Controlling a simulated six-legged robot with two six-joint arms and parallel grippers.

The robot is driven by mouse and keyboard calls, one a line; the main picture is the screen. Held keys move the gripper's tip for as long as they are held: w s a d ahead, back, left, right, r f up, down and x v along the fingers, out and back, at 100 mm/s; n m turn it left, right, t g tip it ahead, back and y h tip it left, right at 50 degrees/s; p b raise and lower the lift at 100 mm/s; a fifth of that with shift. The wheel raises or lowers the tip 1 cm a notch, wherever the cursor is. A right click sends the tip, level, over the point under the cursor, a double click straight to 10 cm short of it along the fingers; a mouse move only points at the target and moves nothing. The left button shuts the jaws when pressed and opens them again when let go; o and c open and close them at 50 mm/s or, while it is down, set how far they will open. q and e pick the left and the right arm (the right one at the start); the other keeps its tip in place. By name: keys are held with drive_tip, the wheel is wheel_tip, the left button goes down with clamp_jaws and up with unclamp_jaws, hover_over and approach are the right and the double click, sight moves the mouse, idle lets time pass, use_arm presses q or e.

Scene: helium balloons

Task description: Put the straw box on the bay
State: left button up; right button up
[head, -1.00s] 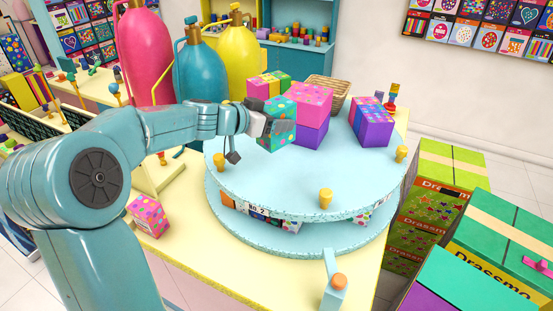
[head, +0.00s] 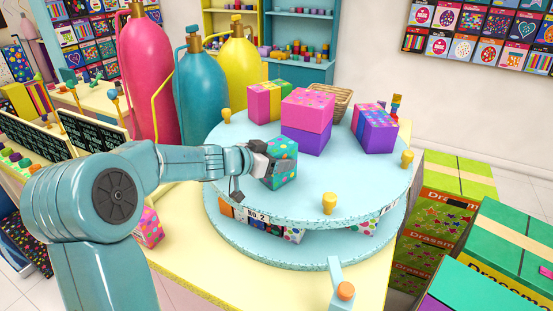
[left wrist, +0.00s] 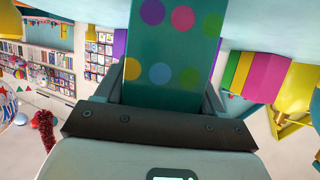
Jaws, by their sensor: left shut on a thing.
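My left gripper (head: 264,166) is shut on a teal box with coloured dots (head: 284,170). The box is at the near left part of the round light-blue upper tier (head: 365,185); I cannot tell whether it touches the surface. In the left wrist view the dotted box (left wrist: 176,45) sits between the fingers. No box carries a readable straw name, so the dotted one being the straw box is not certain.
A pink and purple box (head: 306,138), a pink and yellow box (head: 264,103), a striped box (head: 376,130) and a basket (head: 338,97) stand on the tier. Yellow pegs (head: 329,203) rise at its rim. Gas cylinders (head: 203,83) stand behind left. The tier's near right is clear.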

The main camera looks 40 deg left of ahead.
use_arm(q)
drive_tip(key=o, duration=1.3)
drive_tip(key=shift+w+d+f, duration=0.15)
drive_tip(key=shift+w+f, duration=0.1)
drive_tip(key=shift+w, duration=0.05)
drive_tip(key=shift+c, duration=0.2)
drive_tip(key=shift+s+r, duration=0.1)
drive_tip(key=shift+s, duration=0.2)
drive_tip(key=shift+w+r, duration=0.1)
drive_tip(key=shift+r, duration=0.15)
drive_tip(key=p+v, duration=0.1)
drive_tip(key=v, duration=1.1)
drive_tip(key=shift+w, duration=0.15)
drive_tip(key=shift+s, duration=0.3)
